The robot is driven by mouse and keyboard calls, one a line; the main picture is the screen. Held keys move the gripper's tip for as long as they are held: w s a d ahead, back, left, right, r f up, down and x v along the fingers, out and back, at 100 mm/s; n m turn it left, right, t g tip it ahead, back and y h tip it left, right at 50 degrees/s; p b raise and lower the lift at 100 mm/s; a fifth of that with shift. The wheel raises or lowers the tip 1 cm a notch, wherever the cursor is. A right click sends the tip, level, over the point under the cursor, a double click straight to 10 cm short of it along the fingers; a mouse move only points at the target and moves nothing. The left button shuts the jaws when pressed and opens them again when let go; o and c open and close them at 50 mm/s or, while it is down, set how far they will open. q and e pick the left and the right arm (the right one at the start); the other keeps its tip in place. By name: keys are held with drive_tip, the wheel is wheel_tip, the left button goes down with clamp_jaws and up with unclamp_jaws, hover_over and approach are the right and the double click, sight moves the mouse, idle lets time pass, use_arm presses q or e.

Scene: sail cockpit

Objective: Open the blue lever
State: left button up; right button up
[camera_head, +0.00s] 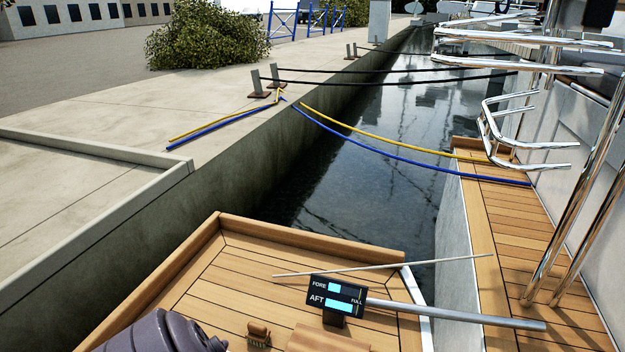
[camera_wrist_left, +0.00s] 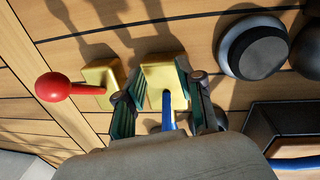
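In the left wrist view, the blue lever (camera_wrist_left: 168,118) stands at a yellow block (camera_wrist_left: 161,73) on the wooden deck. My left gripper (camera_wrist_left: 163,90) has its two dark green fingers apart, one on each side of the lever and block. Whether either finger touches them I cannot tell. The lower end of the lever is hidden behind my grey gripper body. The head view shows neither the blue lever nor my grippers.
A red ball-ended lever (camera_wrist_left: 60,88) on a second yellow block (camera_wrist_left: 101,78) lies just left of my fingers. A round dark winch (camera_wrist_left: 254,46) and a black box (camera_wrist_left: 285,122) are to the right. The head view shows a FORE/AFT display (camera_head: 337,297) and a brush (camera_head: 259,333).

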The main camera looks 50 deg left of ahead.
use_arm(q)
wheel_tip(320, 180, up, 15)
drive_tip(key=s+a+p, duration=0.1)
drive_tip(key=p, duration=1.1)
drive_tip(key=s+a+r+m+p, duration=0.2)
drive_tip(key=s+p, duration=0.3)
drive_tip(key=p, duration=0.5)
drive_tip(key=s+a+r+m+p, duration=0.2)
drive_tip(key=s+a+p, duration=0.2)
drive_tip(key=p, duration=0.6)
drive_tip(key=s+a+r+m+t+p, duration=0.1)
drive_tip(key=s+a+r+m+p, duration=0.1)
drive_tip(key=s+p, duration=0.4)
drive_tip(key=shift+s+a+m+y+p, duration=0.25)
drive_tip(key=shift+a+m+y+p, duration=0.5)
drive_tip(key=shift+p, duration=1.6)
drive_tip(key=shift+a+h, duration=0.2)
drive_tip(key=shift+h, duration=0.15)
